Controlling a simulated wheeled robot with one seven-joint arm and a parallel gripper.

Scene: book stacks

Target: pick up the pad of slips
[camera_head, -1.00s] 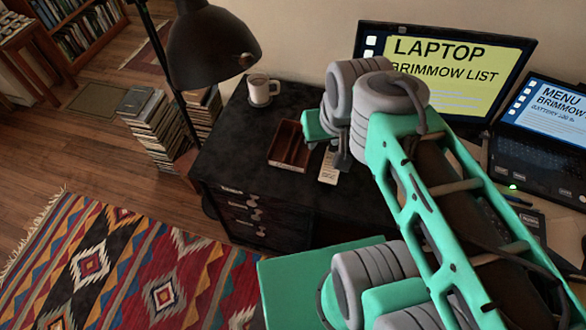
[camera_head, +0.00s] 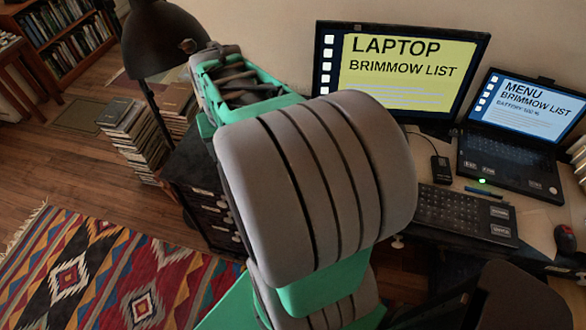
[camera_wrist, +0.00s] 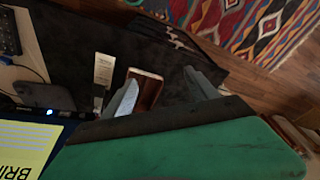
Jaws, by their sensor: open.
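The pad of slips (camera_wrist: 103,69) shows in the wrist view as a narrow pale strip with faint print on the dark desk top (camera_wrist: 75,50). It lies beside the brown wooden tray (camera_wrist: 148,88). My gripper (camera_wrist: 160,82) is open in the wrist view, its two grey fingers apart with nothing between them. The tray shows in the gap, next to the left finger. The pad is just left of that finger, outside the gap. In the head view my arm hides the pad, the tray and the gripper.
In the head view, a black lamp (camera_head: 155,42) and book stacks (camera_head: 130,130) stand left of my arm. A monitor (camera_head: 410,75), laptop (camera_head: 515,130), keyboard (camera_head: 465,212) and mouse (camera_head: 566,240) are at right. A patterned rug (camera_head: 95,275) covers the floor.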

